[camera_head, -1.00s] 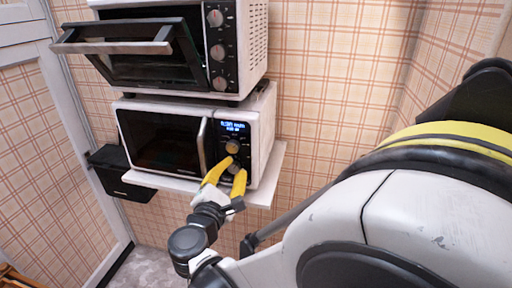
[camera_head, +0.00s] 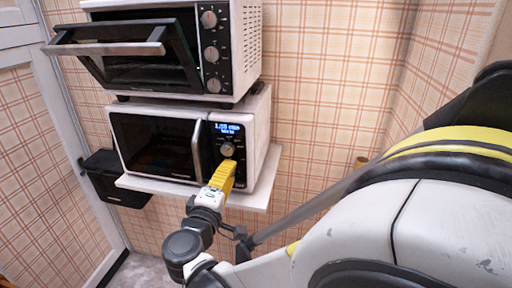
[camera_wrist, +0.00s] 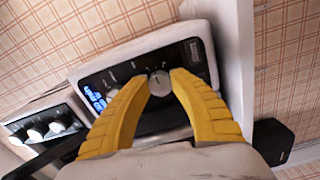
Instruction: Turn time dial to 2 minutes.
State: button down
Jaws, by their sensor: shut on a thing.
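The white microwave (camera_head: 258,135) stands on a shelf, its dark door closed. Its control panel has a lit blue display (camera_head: 229,128); the small text cannot be read surely. A round upper dial (camera_head: 228,149) sits just below the display, clear of my fingertips in the head view. My gripper (camera_head: 227,166), with yellow fingers, is at the panel below that dial. In the wrist view the two fingertips (camera_wrist: 159,78) are closed on either side of the grey lower dial (camera_wrist: 160,84). In the head view my fingers hide this lower dial.
A white toaster oven (camera_head: 245,50) stands on top of the microwave, its glass door (camera_head: 105,49) tilted open above and left of my gripper. The white shelf (camera_head: 257,199) runs under the microwave. A black box (camera_head: 105,165) hangs at the left.

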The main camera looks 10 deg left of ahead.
jog(key=m, duration=0.6)
jog(key=shift+m, duration=0.3)
dwell(0.4)
jog(key=c, duration=1.1)
grip_release()
jog(key=s, duration=0.8)
jog(key=s+a, duration=0.1)
jog(key=s, duration=0.3)
jog(key=shift+d, duration=0.1)
